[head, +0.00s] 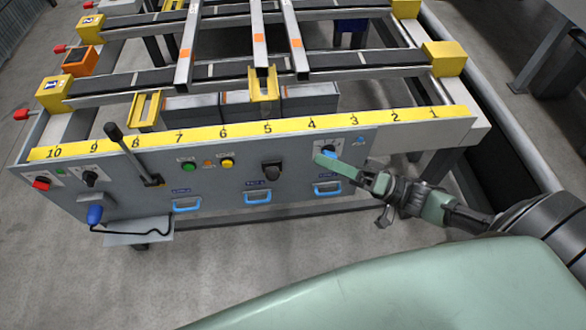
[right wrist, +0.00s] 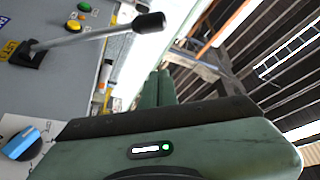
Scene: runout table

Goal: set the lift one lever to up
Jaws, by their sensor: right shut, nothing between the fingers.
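A grey panel under a numbered yellow ruler carries two black-handled levers. One lever (head: 272,170) points out toward me between the yellow button and my right gripper; in the right wrist view its black knob (right wrist: 149,22) and metal rod stand out from a dark base beside a yellow label. The other lever (head: 126,152) leans up and left over the ruler. My right gripper (head: 323,159) is shut and empty at the panel's right part, in front of a blue knob (head: 329,151). It is apart from both levers. My left gripper is out of view.
A green button (head: 189,166) and a yellow button (head: 227,162) sit between the levers. Blue pull handles (head: 258,197) stick out along the panel's lower edge. A small shelf with a blue-handled tool (head: 95,214) hangs at the left. Rails and metal bars lie behind the ruler.

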